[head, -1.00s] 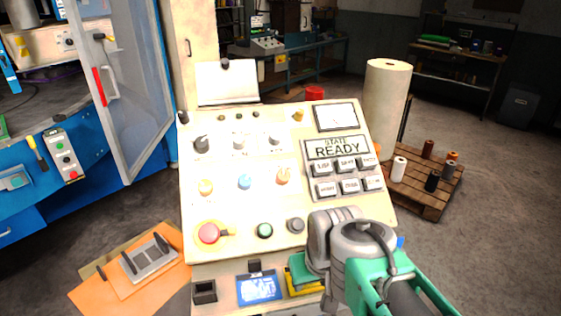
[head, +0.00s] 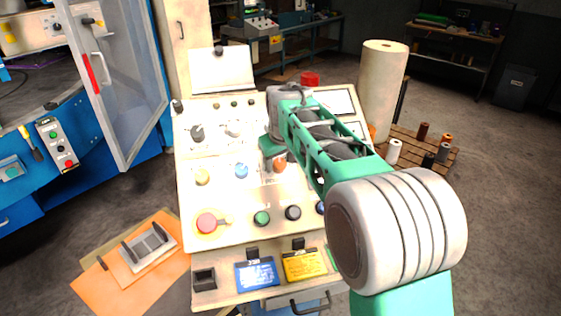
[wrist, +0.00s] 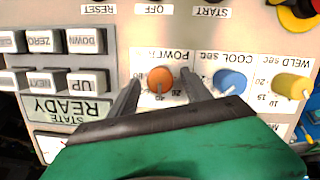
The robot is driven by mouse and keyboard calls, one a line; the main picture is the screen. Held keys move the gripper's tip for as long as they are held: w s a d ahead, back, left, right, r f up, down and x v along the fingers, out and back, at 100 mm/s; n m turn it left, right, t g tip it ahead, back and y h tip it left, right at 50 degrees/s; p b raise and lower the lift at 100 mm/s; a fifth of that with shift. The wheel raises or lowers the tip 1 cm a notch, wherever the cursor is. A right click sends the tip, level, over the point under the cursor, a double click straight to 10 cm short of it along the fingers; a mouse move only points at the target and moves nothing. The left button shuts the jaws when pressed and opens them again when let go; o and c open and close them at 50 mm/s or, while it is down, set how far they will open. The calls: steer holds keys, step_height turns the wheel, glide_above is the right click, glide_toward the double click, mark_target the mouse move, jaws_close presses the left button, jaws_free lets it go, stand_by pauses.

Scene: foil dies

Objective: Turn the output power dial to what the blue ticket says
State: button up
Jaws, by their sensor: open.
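The orange power dial (wrist: 160,79) sits on the sloping control panel (head: 225,225), with a printed scale around it; numbers such as 80, 40 and 20 show. It also shows in the head view (head: 280,166), partly behind my arm. My gripper (wrist: 161,82) is open above the panel, one finger on each side of the dial. I cannot tell whether the fingers touch it. The blue ticket (head: 257,274) stands at the panel's lower front; its writing is too small to read.
A blue cool dial (wrist: 229,81) and a yellow weld dial (wrist: 291,87) stand beside the power dial. Several grey push buttons (wrist: 86,80) and a READY display (wrist: 67,109) lie on the other side. A yellow ticket (head: 304,265) stands beside the blue one.

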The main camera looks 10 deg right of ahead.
steer(key=shift+x, duration=0.85)
steer(key=shift+r, duration=0.1)
steer(key=shift+c, duration=0.4)
jaws_close()
